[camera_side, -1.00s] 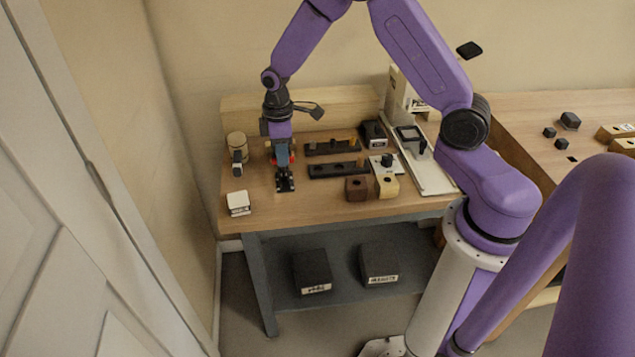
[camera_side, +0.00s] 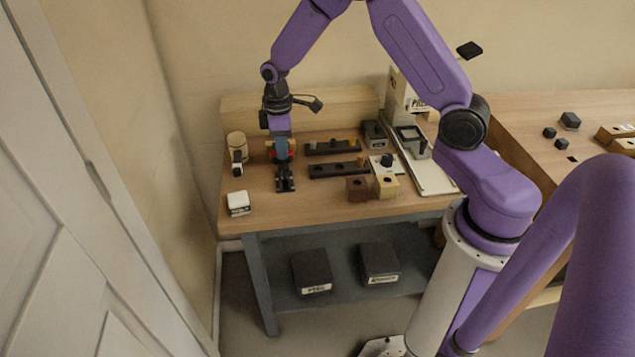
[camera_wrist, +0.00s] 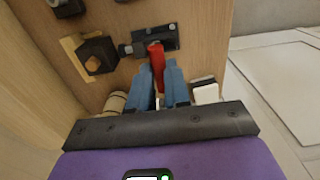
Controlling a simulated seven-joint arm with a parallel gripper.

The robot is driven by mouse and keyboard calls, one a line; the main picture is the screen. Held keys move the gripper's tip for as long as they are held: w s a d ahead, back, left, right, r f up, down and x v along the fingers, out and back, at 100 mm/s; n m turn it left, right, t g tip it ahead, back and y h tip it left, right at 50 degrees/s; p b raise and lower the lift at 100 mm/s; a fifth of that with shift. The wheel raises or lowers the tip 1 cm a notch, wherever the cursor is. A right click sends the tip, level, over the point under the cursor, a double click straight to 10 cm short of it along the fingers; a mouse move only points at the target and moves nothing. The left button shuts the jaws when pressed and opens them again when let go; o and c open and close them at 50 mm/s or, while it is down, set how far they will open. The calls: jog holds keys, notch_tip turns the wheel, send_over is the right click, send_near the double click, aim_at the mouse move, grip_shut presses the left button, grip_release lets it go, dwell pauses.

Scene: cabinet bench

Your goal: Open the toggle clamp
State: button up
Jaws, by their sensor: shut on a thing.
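The toggle clamp (camera_wrist: 170,38) has a dark base and a red handle (camera_wrist: 156,54). In the wrist view it is at the top middle. In the side view its dark base (camera_side: 285,182) lies on the bench just in front of my gripper (camera_side: 283,160). The blue fingers of my gripper (camera_wrist: 163,80) are shut on the red handle, one on each side. The fingers hide the handle's end, and how far the handle is swung is hard to tell.
A dark hexagonal piece (camera_wrist: 97,55) sits close left of the clamp in the wrist view. A wooden jar (camera_side: 237,143) and a white block (camera_side: 238,203) stand to the left. Dark bars (camera_side: 338,169) and small blocks (camera_side: 357,188) lie to the right.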

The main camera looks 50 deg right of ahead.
jog(key=o, duration=0.7)
jog(key=shift+d, duration=0.15)
jog(key=shift+w, duration=0.1)
jog(key=shift+r, duration=3.55)
